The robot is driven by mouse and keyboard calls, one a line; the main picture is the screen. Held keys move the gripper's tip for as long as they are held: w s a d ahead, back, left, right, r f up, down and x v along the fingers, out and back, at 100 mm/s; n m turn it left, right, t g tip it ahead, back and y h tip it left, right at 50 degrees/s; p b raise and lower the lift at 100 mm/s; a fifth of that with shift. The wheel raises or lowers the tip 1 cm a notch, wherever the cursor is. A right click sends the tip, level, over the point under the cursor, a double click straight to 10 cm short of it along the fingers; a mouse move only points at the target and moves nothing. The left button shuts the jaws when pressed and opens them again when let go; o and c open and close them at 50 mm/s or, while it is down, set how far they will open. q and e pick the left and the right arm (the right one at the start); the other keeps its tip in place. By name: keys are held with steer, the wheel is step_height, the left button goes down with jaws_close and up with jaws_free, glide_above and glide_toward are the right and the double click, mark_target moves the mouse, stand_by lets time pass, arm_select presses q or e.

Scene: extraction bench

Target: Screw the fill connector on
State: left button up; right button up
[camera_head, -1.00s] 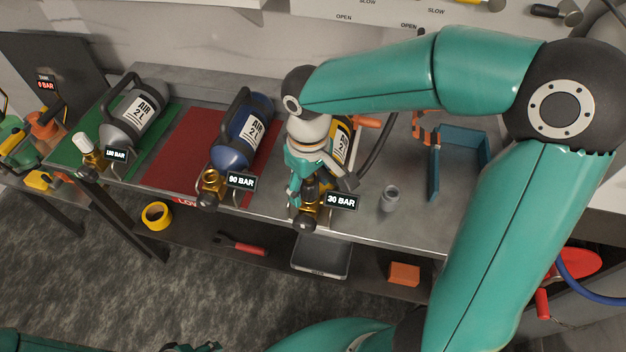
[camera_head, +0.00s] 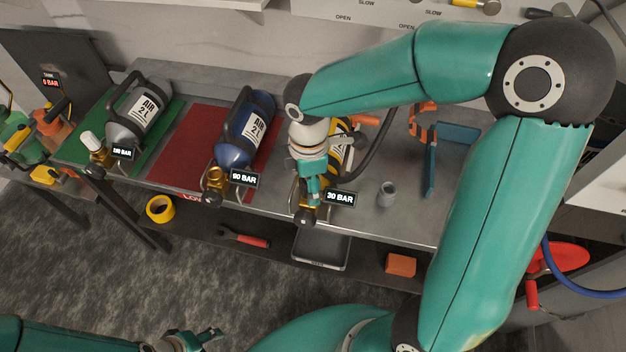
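The yellow cylinder (camera_head: 341,152) with the 30 BAR tag (camera_head: 340,198) lies at the right of the cylinder row, partly behind my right gripper. Its brass valve (camera_head: 305,205) points to the bench's front edge. A black hose (camera_head: 376,140) curves down towards this valve. The fill connector at the hose end is mostly hidden by my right gripper (camera_head: 312,194), which points down at the valve. Its fingers show edge-on, so I cannot tell whether they grip the connector. My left gripper (camera_head: 208,337) is low at the bottom edge, away from the bench, with its finger gap unclear.
A blue cylinder (camera_head: 235,140) with a 90 BAR tag lies on the red mat (camera_head: 180,160). A small grey cup (camera_head: 387,194) and a blue holder (camera_head: 455,135) stand to the right.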

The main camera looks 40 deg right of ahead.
jaws_close()
steer(key=m+b, duration=0.2)
steer(key=m, duration=0.2)
steer(key=shift+f, duration=0.15)
steer(key=m+b, duration=0.1)
steer(key=m, duration=0.2)
steer(key=m+b, duration=0.1)
steer(key=m, duration=0.3)
steer(key=shift+m, duration=0.4)
steer(key=m+b, duration=0.1)
steer(key=m, duration=0.2)
steer(key=m+b, duration=0.1)
steer(key=m, duration=0.3)
steer(key=shift+m, duration=0.4)
steer(key=m+b, duration=0.1)
steer(key=m, duration=0.7)
